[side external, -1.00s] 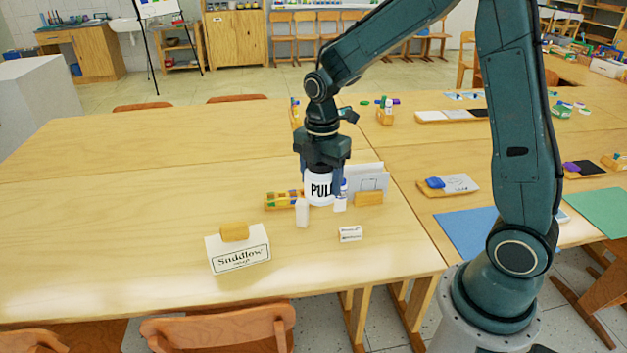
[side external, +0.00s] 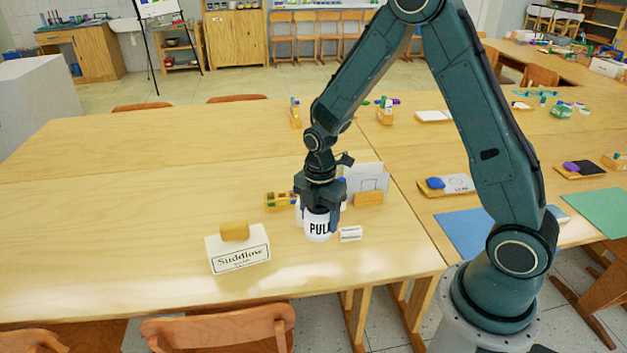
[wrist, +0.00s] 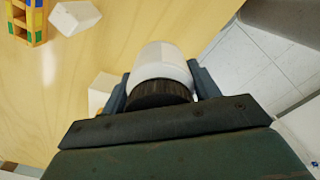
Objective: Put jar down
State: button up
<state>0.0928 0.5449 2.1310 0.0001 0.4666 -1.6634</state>
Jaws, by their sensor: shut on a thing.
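The jar (side external: 318,228) is white with dark lettering that reads "PUL" where it shows. In the wrist view the jar (wrist: 163,58) has a dark ribbed lid between the two fingers. My gripper (side external: 320,205) points down and is shut on the jar's upper part; it also shows in the wrist view (wrist: 160,90). The jar is upright, at or just above the wooden table (side external: 130,225); I cannot tell whether its base touches.
A small white box (side external: 350,234) lies close to the right of the jar. A white soap box (side external: 238,252) with a tan block (side external: 234,231) on top stands to the left. A coloured wooden holder (side external: 280,200) and a white card (side external: 366,178) stand behind. The table's front left is clear.

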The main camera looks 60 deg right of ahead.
jog(key=shift+f, duration=4.75)
jog(key=shift+f, duration=0.1)
jog(key=o, duration=1.2)
jog(key=shift+f, duration=0.1)
notch_tip(320, 180, up, 12)
jog(key=shift+r, duration=0.15)
jog(key=shift+r, duration=0.1)
